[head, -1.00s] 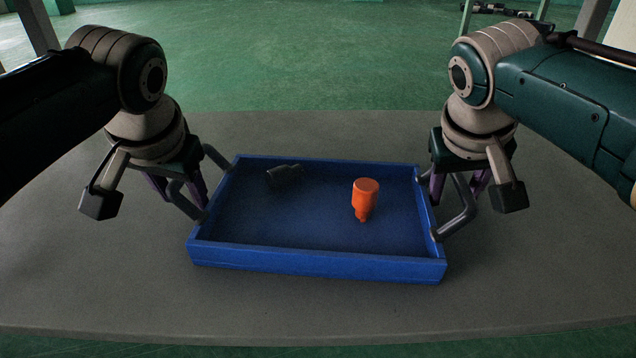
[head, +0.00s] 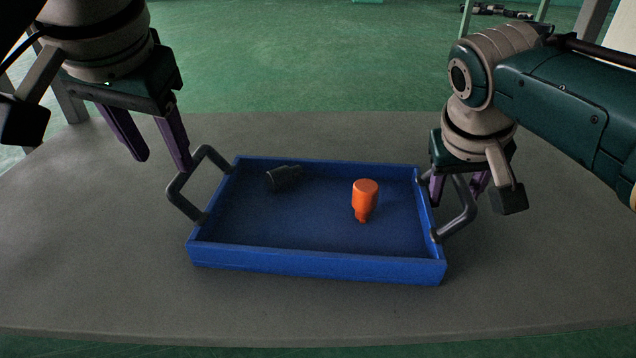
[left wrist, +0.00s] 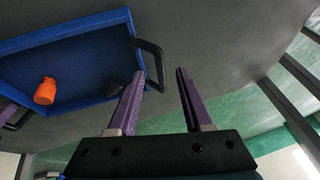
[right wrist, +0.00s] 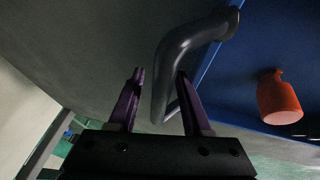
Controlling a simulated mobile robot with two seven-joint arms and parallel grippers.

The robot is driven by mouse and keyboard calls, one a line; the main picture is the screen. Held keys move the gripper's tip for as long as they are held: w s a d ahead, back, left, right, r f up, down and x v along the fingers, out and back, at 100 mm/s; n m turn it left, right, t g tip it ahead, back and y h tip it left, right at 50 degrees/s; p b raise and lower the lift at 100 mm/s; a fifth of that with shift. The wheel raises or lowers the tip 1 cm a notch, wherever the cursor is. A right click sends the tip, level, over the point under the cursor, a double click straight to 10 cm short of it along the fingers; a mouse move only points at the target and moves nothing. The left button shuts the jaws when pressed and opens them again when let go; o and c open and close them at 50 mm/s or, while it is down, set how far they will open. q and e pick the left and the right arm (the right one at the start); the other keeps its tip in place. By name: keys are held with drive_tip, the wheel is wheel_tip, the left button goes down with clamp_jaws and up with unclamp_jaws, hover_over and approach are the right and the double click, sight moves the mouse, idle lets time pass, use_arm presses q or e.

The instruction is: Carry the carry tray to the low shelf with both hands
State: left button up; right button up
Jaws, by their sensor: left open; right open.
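The blue carry tray (head: 315,262) lies flat on a grey table and has a dark grey handle at each end. An orange bottle-like piece (head: 365,197) and a dark cylindrical piece (head: 284,177) are inside it. My left gripper (head: 163,164) is open and empty, raised above and to the left of the left handle (head: 183,195). My right gripper (head: 459,196) is open at the right handle (head: 462,213). In the right wrist view this handle (right wrist: 172,70) passes by the fingertips; contact cannot be told.
The grey table (head: 300,310) is clear around the tray. Green floor (head: 290,60) lies beyond its far edge. Dark objects (head: 495,10) rest on a frame at the back right. No low shelf can be clearly made out.

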drive_tip(key=shift+r, duration=0.1)
drive_tip(key=shift+s+a+r, duration=0.1)
drive_tip(key=shift+r, duration=0.1)
use_arm(q)
drive_tip(key=shift+s+r, duration=0.25)
drive_tip(key=shift+r, duration=0.25)
use_arm(e)
drive_tip(key=v, duration=1.1)
drive_tip(key=shift+r, duration=0.15)
drive_tip(key=shift+s+a+r, duration=0.1)
drive_tip(key=shift+s, duration=0.1)
